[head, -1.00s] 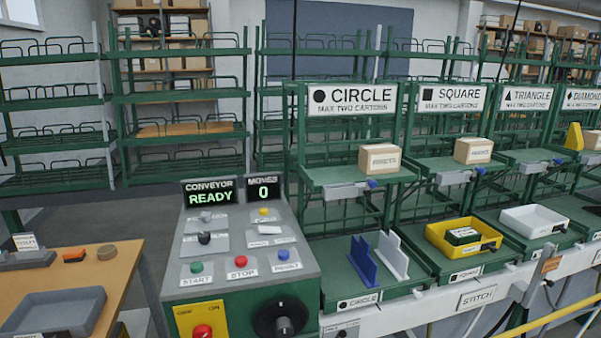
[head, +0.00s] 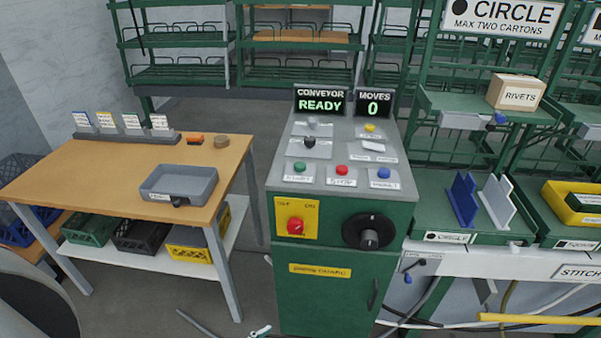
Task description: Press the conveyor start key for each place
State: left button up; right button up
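The conveyor control console (head: 340,200) stands in the middle of the head view. Its displays read CONVEYOR READY (head: 320,101) and MOVES 0 (head: 373,103). A green key (head: 299,167), whose label is too blurred to read now, sits at the left of the lower row. It was labelled START in the earlier view. A red key (head: 341,170) and a blue key (head: 383,173) are to its right. The CIRCLE place (head: 442,237) holds a blue and a white upright divider. A RIVETS carton (head: 516,93) sits on the shelf above it.
A wooden table (head: 90,175) with a grey tray (head: 180,185) and card rack (head: 125,136) stands left, crates on its lower shelf. A yellow bin (head: 571,203) is at right. A red knob (head: 295,226) and black dial (head: 369,232) are on the console front. Cables lie below.

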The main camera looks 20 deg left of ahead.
aim_at(299, 167)
jog(key=i+j+u, duration=0.25)
jog(key=j, duration=0.35)
jog(key=i+j+u, duration=0.25)
jog(key=i+j, duration=0.25)
